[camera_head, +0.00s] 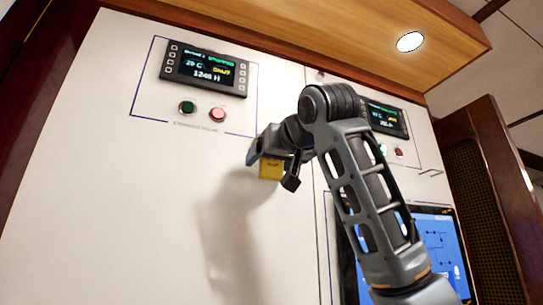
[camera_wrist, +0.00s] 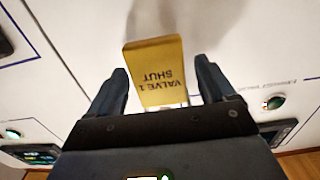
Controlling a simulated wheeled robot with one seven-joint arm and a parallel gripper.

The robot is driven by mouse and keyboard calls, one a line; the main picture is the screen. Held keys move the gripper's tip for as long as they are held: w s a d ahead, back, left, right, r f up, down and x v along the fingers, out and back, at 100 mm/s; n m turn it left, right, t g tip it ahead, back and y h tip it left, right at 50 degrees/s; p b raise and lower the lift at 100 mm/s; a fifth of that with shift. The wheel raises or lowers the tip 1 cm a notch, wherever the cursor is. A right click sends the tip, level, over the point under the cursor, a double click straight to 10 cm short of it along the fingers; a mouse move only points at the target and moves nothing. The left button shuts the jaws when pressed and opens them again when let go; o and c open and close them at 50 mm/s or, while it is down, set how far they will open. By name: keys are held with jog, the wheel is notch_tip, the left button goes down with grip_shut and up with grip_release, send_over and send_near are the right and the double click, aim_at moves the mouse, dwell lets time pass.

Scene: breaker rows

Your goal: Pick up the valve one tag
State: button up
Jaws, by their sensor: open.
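The valve one tag (camera_wrist: 158,72) is a yellow plate reading "VALVE 1 SHUT", upside down in the wrist view. In the head view the tag (camera_head: 270,170) shows as a small yellow patch at the white panel, partly hidden by my gripper (camera_head: 275,160). In the wrist view my gripper (camera_wrist: 162,85) is open, with one dark finger on each side of the tag. Gaps show between the fingers and the tag's edges.
The white panel (camera_head: 100,200) carries a display (camera_head: 209,69) with a green button (camera_head: 187,107) and a red button (camera_head: 217,114). A second display (camera_head: 385,118) and a blue screen (camera_head: 440,250) are partly behind my arm. A wooden overhang (camera_head: 340,40) runs above.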

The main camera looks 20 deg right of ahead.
jog(key=shift+w, duration=0.2)
jog(key=c, duration=1)
jog(key=shift+c, duration=0.3)
jog(key=shift+r, duration=0.15)
